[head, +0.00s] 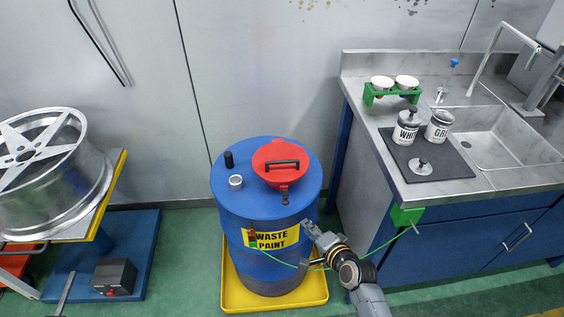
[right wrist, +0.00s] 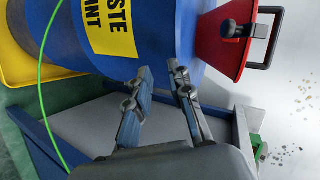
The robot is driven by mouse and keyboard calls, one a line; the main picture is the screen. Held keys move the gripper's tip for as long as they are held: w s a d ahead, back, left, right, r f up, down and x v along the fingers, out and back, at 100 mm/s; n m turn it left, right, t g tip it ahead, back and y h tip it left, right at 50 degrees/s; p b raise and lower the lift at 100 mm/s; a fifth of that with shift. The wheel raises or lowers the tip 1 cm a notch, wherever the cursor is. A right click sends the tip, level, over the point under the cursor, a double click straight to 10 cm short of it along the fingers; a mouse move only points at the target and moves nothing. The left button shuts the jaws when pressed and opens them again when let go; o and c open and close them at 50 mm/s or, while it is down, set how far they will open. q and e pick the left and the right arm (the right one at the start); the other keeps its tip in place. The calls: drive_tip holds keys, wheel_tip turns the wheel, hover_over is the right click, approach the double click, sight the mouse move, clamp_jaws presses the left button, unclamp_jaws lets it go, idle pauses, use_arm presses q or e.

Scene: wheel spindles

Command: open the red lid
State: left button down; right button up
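The red lid (head: 272,155) is a round disc on top of the blue drum (head: 230,201) and looks shut. A black bar handle (head: 283,163) crosses it, and a dark latch (head: 285,194) is at its front edge. In the right wrist view the red lid (right wrist: 231,58) appears sideways at the upper right, with its handle (right wrist: 269,36) and latch (right wrist: 231,29). My right gripper (head: 307,245) is open and empty beside the drum's front right, below the lid. Its spread fingers (right wrist: 159,70) show in the right wrist view. My left gripper is not in view.
The drum stands in a yellow tray (head: 234,294). A black cap (head: 229,159) and metal bung (head: 236,182) share its top. A green cable (head: 380,246) runs near my right arm. A steel sink counter (head: 418,189) is right; a wheel rim (head: 95,180) is left.

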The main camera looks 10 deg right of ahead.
sight(282, 163)
drive_tip(key=w+a+r+m+t+y, duration=0.1)
drive_tip(key=w+r+m+t+y, duration=0.15)
drive_tip(key=r, duration=1.25)
drive_tip(key=shift+h, duration=0.45)
drive_tip(key=b+x, duration=0.1)
drive_tip(key=x, duration=1.3)
drive_tip(key=shift+w+r, duration=0.1)
drive_tip(key=shift+w, duration=0.15)
clamp_jaws()
